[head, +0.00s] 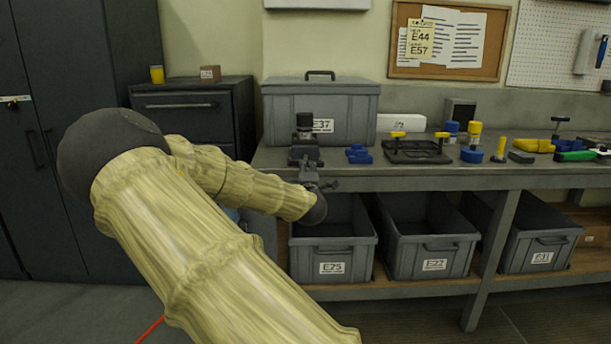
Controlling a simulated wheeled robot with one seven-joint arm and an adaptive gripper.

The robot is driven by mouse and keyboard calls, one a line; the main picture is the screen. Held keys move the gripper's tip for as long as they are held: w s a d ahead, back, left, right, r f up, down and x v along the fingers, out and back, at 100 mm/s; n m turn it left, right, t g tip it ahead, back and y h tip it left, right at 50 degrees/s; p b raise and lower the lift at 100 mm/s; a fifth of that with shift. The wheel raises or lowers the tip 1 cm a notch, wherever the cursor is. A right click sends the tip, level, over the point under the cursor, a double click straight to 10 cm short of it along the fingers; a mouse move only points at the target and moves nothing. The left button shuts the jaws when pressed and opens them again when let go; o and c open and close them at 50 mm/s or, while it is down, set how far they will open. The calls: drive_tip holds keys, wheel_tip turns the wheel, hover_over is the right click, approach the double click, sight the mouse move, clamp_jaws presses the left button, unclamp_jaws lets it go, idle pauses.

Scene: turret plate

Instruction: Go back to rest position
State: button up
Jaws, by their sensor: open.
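My arm, in a pale yellow cover, reaches from the bottom up to a dark elbow at the left and then right toward the bench. My gripper (326,186) shows small and dark at the arm's end, by the bench's front edge. Its jaws are open, and I see nothing held; the wrist partly hides it. A dark upright device (304,148) shows just above it; I cannot tell whether they touch. On the bench stand a black plate with yellow knobs (418,150), a blue part (358,154) and a blue-and-yellow piece (472,145).
The grey workbench (400,178) carries a lidded bin (350,97) labelled E37. Open bins E25 (335,268), E22 (433,263) and another (541,258) sit on its lower shelf. A dark drawer cabinet (180,104) and lockers stand behind my arm. Floor shows at the lower right.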

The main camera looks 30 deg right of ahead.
drive_tip(key=s+f+m+g+y, duration=0.15)
drive_tip(key=s+f, duration=0.25)
drive_tip(key=f, duration=0.5)
drive_tip(key=s+a+f+m+g, duration=0.15)
drive_tip(key=s+f, duration=0.25)
drive_tip(key=f, duration=0.4)
drive_tip(key=s+f+m+g, duration=0.15)
drive_tip(key=s+f, duration=0.25)
drive_tip(key=f, duration=0.5)
drive_tip(key=s+a+f+m+g+y, duration=0.1)
drive_tip(key=s+a+f+g+y, duration=0.2)
drive_tip(key=s+f, duration=0.65)
drive_tip(key=s+a+f+m+g, duration=0.2)
drive_tip(key=s+a+f, duration=0.5)
drive_tip(key=f, duration=0.4)
drive_tip(key=s+a+f+m+g+y, duration=0.2)
drive_tip(key=s+a+f+g+y, duration=0.15)
drive_tip(key=s+a, duration=0.8)
drive_tip(key=s+a+f+m+g+y, duration=0.2)
drive_tip(key=s+a+f, duration=0.35)
drive_tip(key=s, duration=1.05)
wheel_tip(320, 180, up, 15)
drive_tip(key=a+p, duration=0.2)
drive_tip(key=p, duration=1.1)
drive_tip(key=shift+f, duration=0.15)
